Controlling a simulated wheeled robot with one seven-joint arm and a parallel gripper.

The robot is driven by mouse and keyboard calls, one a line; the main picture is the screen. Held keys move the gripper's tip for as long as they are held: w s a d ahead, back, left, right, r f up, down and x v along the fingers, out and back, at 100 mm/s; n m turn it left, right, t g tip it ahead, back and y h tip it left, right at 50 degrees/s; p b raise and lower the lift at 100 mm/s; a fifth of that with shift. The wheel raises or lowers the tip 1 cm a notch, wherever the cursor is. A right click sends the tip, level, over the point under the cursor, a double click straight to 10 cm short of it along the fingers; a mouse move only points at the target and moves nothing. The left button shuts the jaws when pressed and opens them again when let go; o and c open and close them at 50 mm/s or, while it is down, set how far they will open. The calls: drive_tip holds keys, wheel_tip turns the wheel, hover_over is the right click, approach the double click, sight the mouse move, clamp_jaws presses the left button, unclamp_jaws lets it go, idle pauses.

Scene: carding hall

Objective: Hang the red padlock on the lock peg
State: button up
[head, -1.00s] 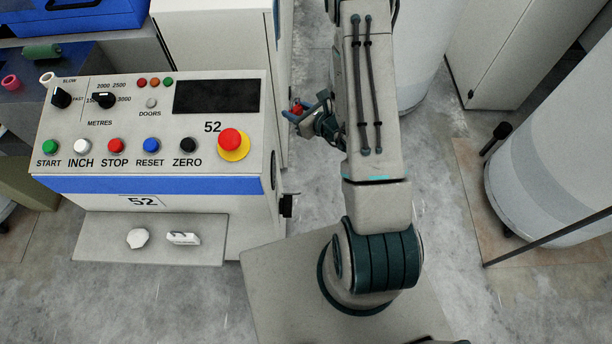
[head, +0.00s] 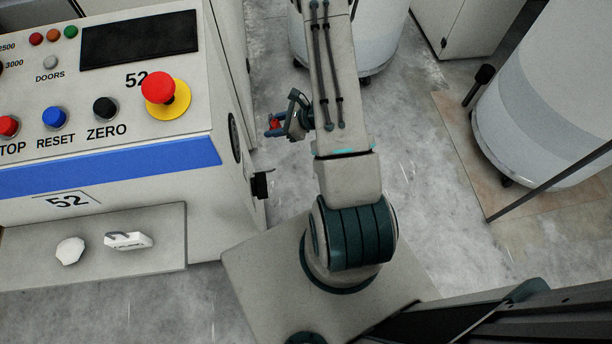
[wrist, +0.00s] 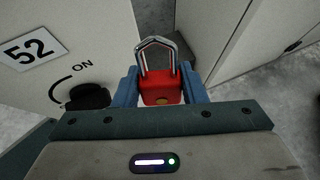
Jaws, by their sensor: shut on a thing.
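The red padlock (wrist: 161,90) is held between the two blue fingers of my gripper (wrist: 160,88) in the wrist view, its silver shackle pointing up and away from the palm. In the head view my gripper (head: 276,128) is right of the console, with a little red of the padlock (head: 275,122) showing. A black rotary knob (wrist: 88,96), beside an "ON" mark on the white panel, is left of the gripper and apart from the padlock. A black fitting (head: 262,185) juts from the console's right side in the head view. I cannot make out the lock peg.
The console (head: 110,130) numbered 52 fills the left, with a low grey shelf (head: 165,255) holding two white items. White drums (head: 545,120) stand at right and behind my arm. Grey floor (head: 420,215) is clear between.

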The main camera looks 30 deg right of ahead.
drive_tip(key=s+d+f+n+g+b, duration=0.25)
drive_tip(key=f+b, duration=0.35)
drive_tip(key=f, duration=0.4)
drive_tip(key=s+d+f+n+g+b, duration=0.1)
drive_tip(key=s+d+f+g+b, duration=0.2)
drive_tip(key=f+b, duration=0.5)
drive_tip(key=w+a+f, duration=0.1)
drive_tip(key=a+f, duration=0.2)
drive_tip(key=a, duration=0.6)
drive_tip(key=shift+w+a+f+t, duration=0.15)
drive_tip(key=shift+w+a+t, duration=0.1)
drive_tip(key=shift+w+t, duration=0.2)
idle(0.4)
drive_tip(key=o, duration=1.2)
drive_tip(key=shift+s, duration=0.1)
drive_tip(key=p+v, duration=0.4)
drive_tip(key=v, duration=0.9)
drive_tip(key=shift+s+d+r+p, duration=0.15)
drive_tip(key=shift+r+p, duration=0.15)
drive_tip(key=shift+r, duration=0.15)
